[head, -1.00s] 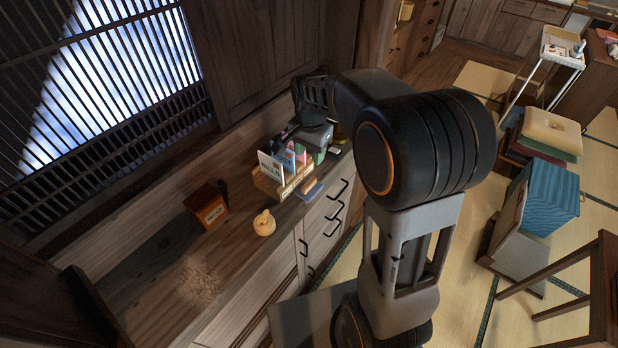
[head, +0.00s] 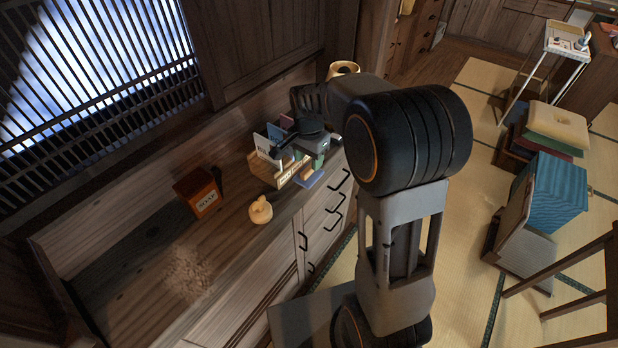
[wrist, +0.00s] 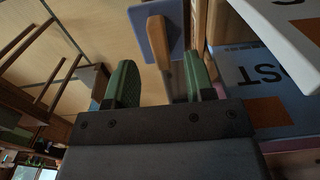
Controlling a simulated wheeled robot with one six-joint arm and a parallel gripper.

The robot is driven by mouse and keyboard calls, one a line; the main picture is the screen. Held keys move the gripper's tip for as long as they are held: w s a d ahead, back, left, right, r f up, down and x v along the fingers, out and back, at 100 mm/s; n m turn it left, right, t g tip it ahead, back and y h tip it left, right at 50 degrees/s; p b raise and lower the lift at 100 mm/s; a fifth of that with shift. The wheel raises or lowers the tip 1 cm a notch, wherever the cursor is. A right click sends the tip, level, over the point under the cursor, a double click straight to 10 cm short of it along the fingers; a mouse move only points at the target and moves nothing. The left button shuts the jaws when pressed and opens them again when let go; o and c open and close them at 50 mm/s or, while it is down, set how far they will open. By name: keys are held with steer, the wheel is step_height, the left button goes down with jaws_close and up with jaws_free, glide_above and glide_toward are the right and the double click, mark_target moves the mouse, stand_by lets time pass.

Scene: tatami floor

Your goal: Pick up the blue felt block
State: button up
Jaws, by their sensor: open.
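The blue felt block (head: 309,180) lies by the front edge of the wooden cabinet top, with a light wooden piece on it. In the wrist view the blue block (wrist: 157,18) shows at the top, its wooden piece (wrist: 158,42) pointing down between my fingers. My gripper (wrist: 162,82) is open, with green finger pads on either side of that line. The block's blue part shows beyond the fingertips, and nothing is visibly clamped. In the head view my gripper is over the right part of the letter holder, beside the block.
A wooden letter holder (head: 262,171) with upright cards stands close beside the block; a card (wrist: 285,30) is near my right finger. A brown soap box (head: 198,191) and a small yellowish figure (head: 260,210) stand left.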

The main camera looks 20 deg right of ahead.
mark_target(309, 168)
step_height(309, 168, down, 4)
steer(key=b, duration=0.2)
steer(key=shift+f+b, duration=0.15)
steer(key=shift+b, duration=0.2)
steer(key=shift+c, duration=0.5)
jaws_close()
